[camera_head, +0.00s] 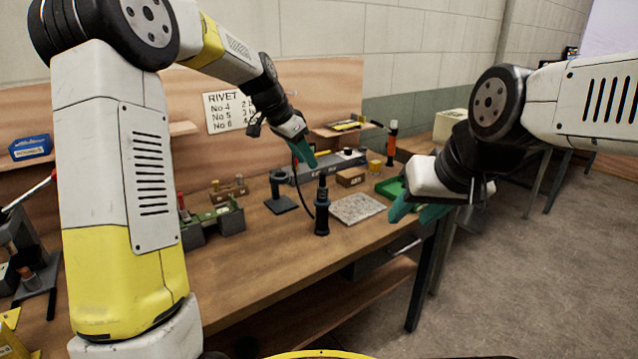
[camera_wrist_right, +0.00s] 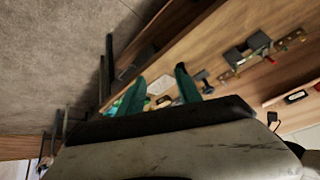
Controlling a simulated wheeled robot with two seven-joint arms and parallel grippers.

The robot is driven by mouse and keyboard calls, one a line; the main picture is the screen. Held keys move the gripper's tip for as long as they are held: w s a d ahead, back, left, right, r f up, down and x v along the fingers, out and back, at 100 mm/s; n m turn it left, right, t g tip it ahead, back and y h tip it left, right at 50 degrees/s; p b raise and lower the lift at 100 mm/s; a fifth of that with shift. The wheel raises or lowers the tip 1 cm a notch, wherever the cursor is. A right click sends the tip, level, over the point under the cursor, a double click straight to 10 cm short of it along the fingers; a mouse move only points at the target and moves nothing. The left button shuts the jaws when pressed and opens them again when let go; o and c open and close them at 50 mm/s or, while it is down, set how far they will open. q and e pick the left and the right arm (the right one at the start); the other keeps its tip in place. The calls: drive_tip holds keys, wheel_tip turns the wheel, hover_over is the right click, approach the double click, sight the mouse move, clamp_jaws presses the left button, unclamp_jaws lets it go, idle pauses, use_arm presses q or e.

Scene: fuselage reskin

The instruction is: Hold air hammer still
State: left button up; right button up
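My right gripper (camera_head: 415,212) is at the right, out past the bench's edge. In the right wrist view its two teal fingers (camera_wrist_right: 158,93) are spread, with nothing held between them.
A speckled grey plate (camera_head: 357,208) lies right of the tool, near a green tray (camera_head: 390,188). A black stand (camera_head: 281,194) and a green fixture (camera_head: 215,222) are to its left. A rivet sign (camera_head: 229,111) hangs behind. The bench's front is clear.

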drive_tip(key=shift+o, duration=1.4)
drive_tip(key=w+d+f+n+t+h, duration=0.1)
drive_tip(key=w+d, duration=0.1)
drive_tip(key=w, duration=1.1)
drive_tip(key=shift+d+f+t, duration=0.3)
drive_tip(key=shift+d+f, duration=0.05)
drive_tip(key=w+a+f+n+t, duration=0.1)
drive_tip(key=w+f+n+t, duration=0.3)
drive_tip(key=w, duration=0.8)
drive_tip(key=n+g+y, duration=0.2)
drive_tip(key=n+y, duration=0.1)
drive_tip(key=y, duration=0.5)
approach(326, 219)
drive_tip(key=w, duration=0.2)
drive_tip(key=w+a+f, duration=0.1)
drive_tip(key=w, duration=0.3)
drive_tip(key=shift+a+f, duration=0.15)
drive_tip(key=shift+f, duration=0.25)
drive_tip(key=a, duration=0.1)
drive_tip(key=a+f, duration=0.1)
drive_tip(key=shift+s+a+g+y, duration=0.15)
drive_tip(key=shift+a+g+y, duration=0.15)
drive_tip(key=shift+a, duration=0.1)
drive_tip(key=shift+a+f, duration=0.2)
drive_tip(key=shift+a, duration=0.1)
drive_tip(key=x, duration=0.7)
drive_tip(key=shift+f, duration=0.1)
clamp_jaws()
